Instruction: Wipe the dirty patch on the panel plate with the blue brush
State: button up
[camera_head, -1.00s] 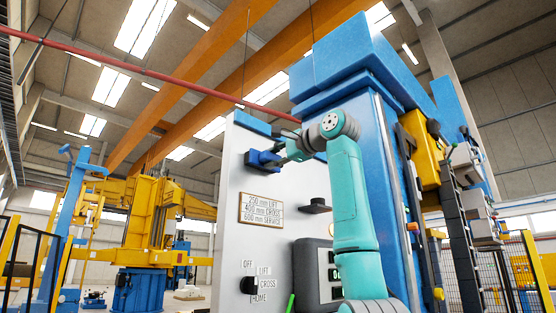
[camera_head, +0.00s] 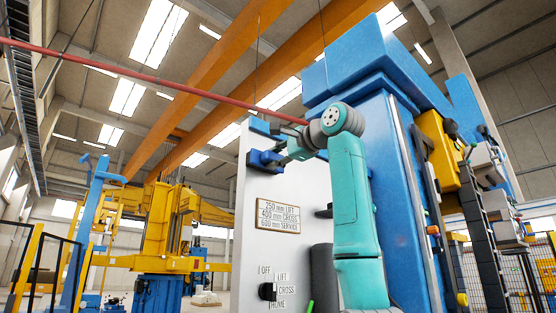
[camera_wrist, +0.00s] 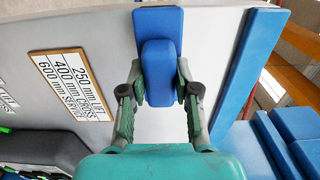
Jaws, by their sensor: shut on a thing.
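My gripper (camera_head: 288,152) is shut on the blue brush (camera_head: 263,160), near the upper left of the white panel (camera_head: 254,246). In the wrist view the gripper (camera_wrist: 159,92) has one finger on each side of the blue brush (camera_wrist: 158,70). The brush shows a wide blue part at its far end, over the panel's face. I cannot tell whether it touches the panel. A framed plate with lift, cross and service text (camera_head: 285,216) is below the brush; it also shows in the wrist view (camera_wrist: 70,83). I cannot make out a dirty patch.
A blue strip (camera_wrist: 240,75) runs along the panel's edge. A selector switch (camera_head: 267,291) and a dark box (camera_head: 322,275) are lower on the panel. A tall blue machine body (camera_head: 405,200) stands right of my arm. Yellow machinery (camera_head: 160,240) is behind at left.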

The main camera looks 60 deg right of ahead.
jog(key=shift+w+r, duration=0.1)
jog(key=shift+r, duration=0.4)
jog(key=shift+s+d+f, duration=0.1)
jog(key=shift+s+d, duration=0.05)
jog(key=shift+d, duration=0.8)
jog(key=shift+s+d, duration=0.15)
jog(key=shift+d, duration=0.75)
grip_shut()
jog(key=s+d, duration=0.2)
jog(key=d, duration=0.7)
jog(key=shift+s+d, duration=0.35)
jog(key=shift+s, duration=0.05)
jog(key=shift+w+a, duration=0.4)
jog(key=shift+a, duration=1.3)
jog(key=shift+w+a, duration=0.45)
jog(key=shift+a, duration=1.25)
jog(key=shift+w+a, duration=0.4)
jog(key=shift+a, duration=1.3)
jog(key=shift+w+a, duration=0.3)
jog(key=shift+a, duration=0.5)
jog(key=shift+w+a, duration=0.25)
jog(key=shift+a, duration=0.5)
jog(key=shift+v, duration=3)
